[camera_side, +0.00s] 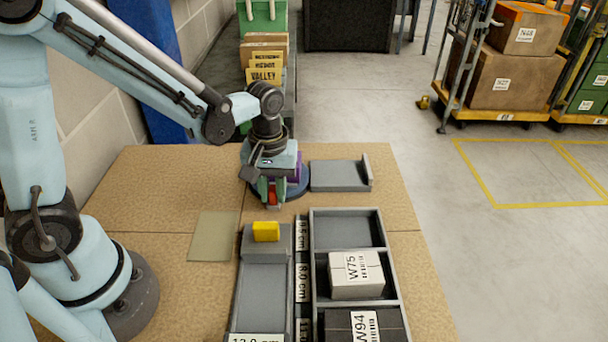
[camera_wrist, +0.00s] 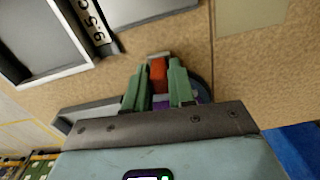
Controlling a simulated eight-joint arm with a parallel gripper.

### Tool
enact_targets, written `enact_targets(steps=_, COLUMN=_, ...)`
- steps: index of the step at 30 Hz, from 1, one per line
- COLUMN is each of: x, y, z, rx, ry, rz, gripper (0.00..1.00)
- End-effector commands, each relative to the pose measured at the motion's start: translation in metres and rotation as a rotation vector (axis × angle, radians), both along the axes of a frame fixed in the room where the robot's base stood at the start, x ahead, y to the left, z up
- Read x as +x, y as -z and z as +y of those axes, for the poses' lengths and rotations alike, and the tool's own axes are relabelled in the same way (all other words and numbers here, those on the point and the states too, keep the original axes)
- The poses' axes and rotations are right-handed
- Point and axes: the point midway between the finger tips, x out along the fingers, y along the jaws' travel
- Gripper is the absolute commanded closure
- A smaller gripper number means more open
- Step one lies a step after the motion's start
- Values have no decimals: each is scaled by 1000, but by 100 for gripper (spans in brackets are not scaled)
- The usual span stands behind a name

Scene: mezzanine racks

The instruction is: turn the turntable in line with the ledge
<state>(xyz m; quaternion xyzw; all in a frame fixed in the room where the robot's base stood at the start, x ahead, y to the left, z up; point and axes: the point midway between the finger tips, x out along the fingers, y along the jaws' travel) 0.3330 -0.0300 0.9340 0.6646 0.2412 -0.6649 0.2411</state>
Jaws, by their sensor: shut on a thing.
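The turntable (camera_side: 298,190) is a dark blue disc on the tabletop, with purple parts on top. It is largely hidden behind my gripper. My gripper (camera_side: 271,198) points down at its near side, with green fingers shut on a red piece (camera_side: 272,194) there. In the wrist view the red piece (camera_wrist: 158,75) sits between the fingers (camera_wrist: 159,90), with a grey end beyond it. The ledge (camera_side: 338,175) is a flat grey plate with a raised lip at its right end, right beside the turntable. How the turntable's top lines up with the ledge is hidden.
A grey stepped block (camera_side: 251,240) with a yellow piece (camera_side: 266,231) stands in front of my gripper. A grey divided rack (camera_side: 314,240) holding labelled boxes, including a white one (camera_side: 356,275), is at the right. A flat greenish mat (camera_side: 213,236) lies at the left.

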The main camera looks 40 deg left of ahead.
Motion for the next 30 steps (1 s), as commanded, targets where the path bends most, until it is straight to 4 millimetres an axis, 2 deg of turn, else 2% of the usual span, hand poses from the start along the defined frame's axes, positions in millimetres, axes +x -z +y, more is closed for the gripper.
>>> enact_targets(steps=12, x=6, y=0, z=-6, rx=0, ry=-94, rz=0, gripper=100)
enact_targets(steps=28, x=8, y=0, z=-7, rx=-3, ry=-109, rz=-4, gripper=100)
enact_targets(steps=29, x=8, y=0, z=-8, rx=-3, ry=-109, rz=-4, gripper=73)
enact_targets(steps=30, x=8, y=0, z=-7, rx=-4, ry=-109, rz=-5, gripper=67)
